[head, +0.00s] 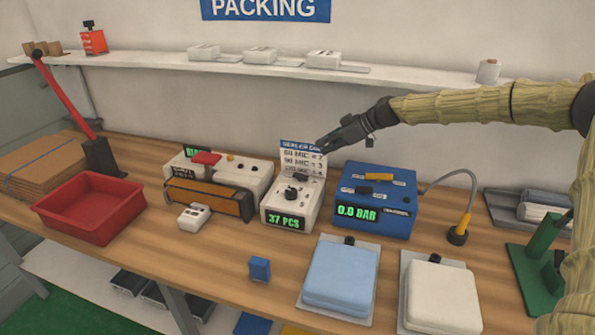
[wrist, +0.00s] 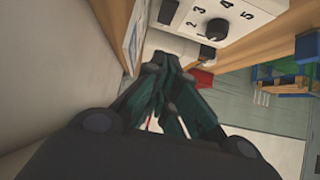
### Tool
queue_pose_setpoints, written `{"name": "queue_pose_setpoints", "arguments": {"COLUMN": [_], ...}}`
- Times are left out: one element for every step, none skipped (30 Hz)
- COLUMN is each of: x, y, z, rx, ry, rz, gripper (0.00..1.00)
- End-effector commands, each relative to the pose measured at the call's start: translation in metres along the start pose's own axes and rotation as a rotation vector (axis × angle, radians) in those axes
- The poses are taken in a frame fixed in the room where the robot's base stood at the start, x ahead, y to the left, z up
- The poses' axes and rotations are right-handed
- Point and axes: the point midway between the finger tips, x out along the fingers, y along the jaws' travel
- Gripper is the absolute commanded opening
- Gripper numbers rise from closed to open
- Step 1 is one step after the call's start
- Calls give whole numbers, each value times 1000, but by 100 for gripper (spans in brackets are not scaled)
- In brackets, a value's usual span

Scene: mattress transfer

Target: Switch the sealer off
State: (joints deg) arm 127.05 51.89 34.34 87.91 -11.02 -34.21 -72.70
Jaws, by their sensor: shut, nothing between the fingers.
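The sealer (head: 215,190), a pale box with an orange-brown front bar, stands left of centre on the bench. A red part (head: 206,158) and small knobs lie on its top; I cannot read its switch position. Right of it is a white box (head: 290,205) with a black dial and a green "37 PCS" display. A sealer dial card (head: 303,157) stands behind that box. My gripper (head: 328,147) is shut and empty, in the air at the card's upper right. In the wrist view, my fingers (wrist: 160,78) are closed below a numbered dial (wrist: 221,29).
A blue "0.0 BAR" box (head: 376,222) stands to the right, with a bent lamp-like stalk (head: 459,230) beside it. A red tray (head: 92,225), a small white device (head: 194,218), a blue block (head: 260,268) and pale pads (head: 341,278) are around. A shelf (head: 260,70) runs above.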

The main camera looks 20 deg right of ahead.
Motion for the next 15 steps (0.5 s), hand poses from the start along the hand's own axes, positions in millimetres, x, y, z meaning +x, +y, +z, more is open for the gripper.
{"name": "queue_pose_setpoints", "arguments": {"x": [0,1,1,2,2,3,4,4,4,4,5,6,7,8,10], "y": [0,0,-1,-1,-1,-1,-1,-1,-2,-2,-2,-2,-2,-2,-2], "z": [-1,-1,-2,-2,-3,-3,-4,-4,-4,-4,-4,-4,-4,-4,-5], "rx": [-1,-1,-2,-2,-3,-4,-4,-4,-4,-4,-4,-4,-4,-4,-4], "ry": [1,1,0,0,0,0,0,0,0,0,0,-1,-1,-1,-1], "rz": [0,-1,-2,-2,-3,-4,-4,-4,-5,-5,-5,-5,-5,-5,-5], "gripper": [0,0,0,0,0,0,0,0,0,0,0,0,0,0,0]}}
